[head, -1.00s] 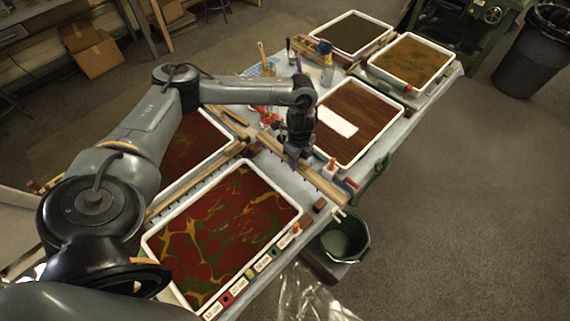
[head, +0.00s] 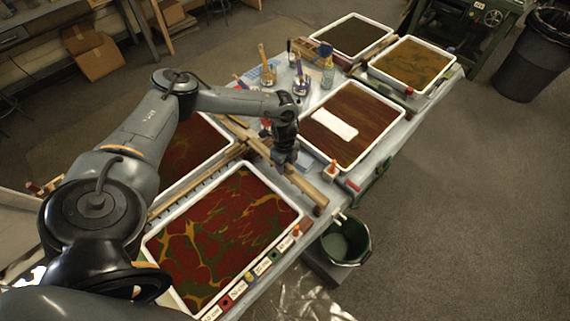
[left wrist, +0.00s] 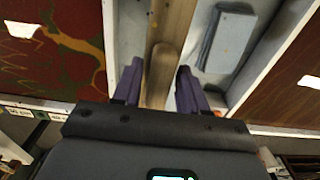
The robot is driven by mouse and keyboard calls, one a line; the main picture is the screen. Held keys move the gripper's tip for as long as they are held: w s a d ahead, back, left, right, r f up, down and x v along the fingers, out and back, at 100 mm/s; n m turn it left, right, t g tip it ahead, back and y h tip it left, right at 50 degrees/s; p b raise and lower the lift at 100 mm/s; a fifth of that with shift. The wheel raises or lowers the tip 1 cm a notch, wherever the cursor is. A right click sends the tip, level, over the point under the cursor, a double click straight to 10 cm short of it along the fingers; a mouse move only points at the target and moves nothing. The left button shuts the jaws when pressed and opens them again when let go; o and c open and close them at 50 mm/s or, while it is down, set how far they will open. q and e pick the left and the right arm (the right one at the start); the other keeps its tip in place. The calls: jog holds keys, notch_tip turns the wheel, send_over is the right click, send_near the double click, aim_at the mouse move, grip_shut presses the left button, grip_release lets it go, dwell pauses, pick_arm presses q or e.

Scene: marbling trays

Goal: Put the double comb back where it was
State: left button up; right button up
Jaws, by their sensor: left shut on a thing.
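The double comb, a long wooden bar (head: 307,188), lies slantwise across the gap between the red marbled tray (head: 153,246) and the brown tray (head: 396,104). My left gripper (head: 284,161) is over its middle, pointing down and shut on it. In the left wrist view the purple fingers (left wrist: 159,68) stand on both sides of a round-ended wooden part of the comb (left wrist: 161,80), with the long bar (left wrist: 176,18) running away beyond it. The comb's teeth are hidden, and I cannot tell whether it touches the table. My right gripper is not in view.
A toothed wooden rail (head: 200,183) lies along the red tray's far edge. A blue-grey block (left wrist: 226,40) lies beside the bar. Bottles and a brush (head: 266,66) stand at the back. A green bucket (head: 346,240) stands off the table's right edge.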

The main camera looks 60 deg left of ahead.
pick_arm(q)
jog(key=shift+f, duration=0.55)
jog(key=o, duration=0.9)
jog(key=shift+o, duration=0.2)
jog(key=shift+r, duration=0.1)
